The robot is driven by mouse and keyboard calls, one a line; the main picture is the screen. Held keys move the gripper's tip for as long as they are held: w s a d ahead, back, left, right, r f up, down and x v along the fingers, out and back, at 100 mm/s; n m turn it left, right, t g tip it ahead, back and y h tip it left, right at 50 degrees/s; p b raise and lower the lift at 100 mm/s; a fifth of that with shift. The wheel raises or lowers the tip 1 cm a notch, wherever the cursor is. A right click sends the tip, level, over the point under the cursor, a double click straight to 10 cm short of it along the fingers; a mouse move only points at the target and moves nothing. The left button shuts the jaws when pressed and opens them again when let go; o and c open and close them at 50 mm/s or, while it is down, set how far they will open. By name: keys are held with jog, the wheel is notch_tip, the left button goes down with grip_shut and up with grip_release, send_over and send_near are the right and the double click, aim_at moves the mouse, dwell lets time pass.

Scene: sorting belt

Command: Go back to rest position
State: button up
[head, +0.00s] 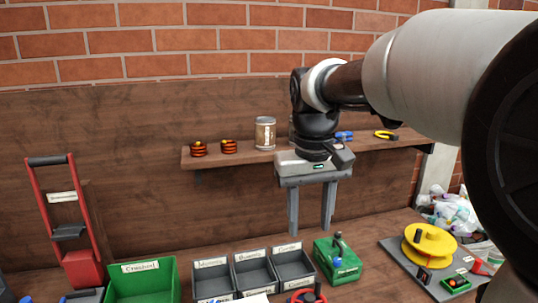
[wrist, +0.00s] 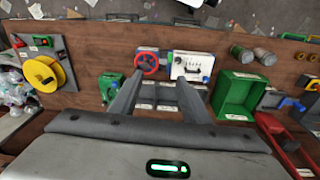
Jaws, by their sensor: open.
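My gripper (head: 311,208) hangs pointing down above the back of the workbench, to the right of the small grey bins. Its two fingers are apart with nothing between them. In the wrist view my gripper (wrist: 150,85) is also open, with the bins partly hidden behind its fingers and a red handwheel beyond the tips. It touches nothing that I can see.
Grey bins (head: 250,272), a green crate (head: 145,284) and a green device (head: 338,261) stand on the bench below. A shelf (head: 200,160) with a jar (head: 265,133) is behind my gripper. A yellow reel (head: 429,246) stands at right, a red frame (head: 83,265) at left.

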jog(key=s+d+f+m+t, duration=0.1)
jog(key=s+d+t, duration=0.1)
jog(key=s, duration=0.6)
jog(key=s+d+f+m+t, duration=0.1)
jog(key=s+d, duration=0.3)
jog(key=s, duration=0.4)
jog(key=shift+s+f+t+p, duration=0.4)
jog(key=shift+f+t+p, duration=0.1)
jog(key=shift+t, duration=0.2)
jog(key=c, duration=0.3)
